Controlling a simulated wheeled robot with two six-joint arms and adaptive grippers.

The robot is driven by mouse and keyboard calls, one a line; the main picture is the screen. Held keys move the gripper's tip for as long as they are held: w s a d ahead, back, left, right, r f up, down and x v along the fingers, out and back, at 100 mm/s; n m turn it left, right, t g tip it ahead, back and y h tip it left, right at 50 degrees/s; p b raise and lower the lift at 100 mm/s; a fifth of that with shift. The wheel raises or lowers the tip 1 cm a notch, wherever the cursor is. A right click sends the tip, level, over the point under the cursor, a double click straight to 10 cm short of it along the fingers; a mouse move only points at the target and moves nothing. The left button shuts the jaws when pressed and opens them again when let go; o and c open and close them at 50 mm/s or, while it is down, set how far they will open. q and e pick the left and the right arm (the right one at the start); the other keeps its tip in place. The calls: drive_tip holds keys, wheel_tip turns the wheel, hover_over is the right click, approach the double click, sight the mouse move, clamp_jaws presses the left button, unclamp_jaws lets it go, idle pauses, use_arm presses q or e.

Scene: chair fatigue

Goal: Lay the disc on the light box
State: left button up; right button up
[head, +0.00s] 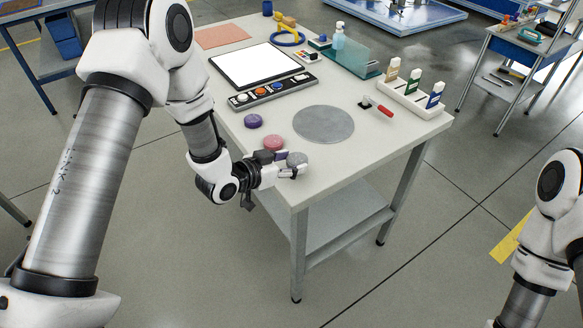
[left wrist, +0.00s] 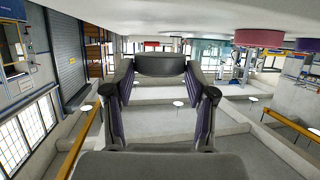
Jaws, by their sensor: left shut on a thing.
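The light box (head: 240,82) is a bright white panel in a dark frame at the back left of the table. My left gripper (head: 291,166) is at the table's front left edge, shut on a grey disc (head: 297,158). In the left wrist view the disc (left wrist: 160,65) shows edge-on and dark between the fingertips. A pink disc (head: 273,142) and a purple disc (head: 252,121) lie on the table behind the gripper; the pink one (left wrist: 258,38) also shows in the left wrist view. I cannot tell whether the grey disc touches the table.
A button strip (head: 272,92) lies before the light box. A flat grey round plate (head: 323,124) lies mid-table, with a red-handled tool (head: 378,108) to its right.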

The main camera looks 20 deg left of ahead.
use_arm(q)
drive_tip(key=shift+w+d+f+p, duration=0.15)
drive_tip(key=shift+f+p, duration=0.1)
drive_tip(key=shift+f, duration=0.35)
drive_tip(key=shift+w+d+f+p, duration=0.1)
drive_tip(key=shift+f+p, duration=0.15)
drive_tip(key=shift+f, duration=0.3)
drive_tip(key=shift+a+f, duration=0.1)
drive_tip(key=shift+f, duration=0.45)
drive_tip(key=o, duration=1.2)
drive_tip(key=shift+r, duration=0.1)
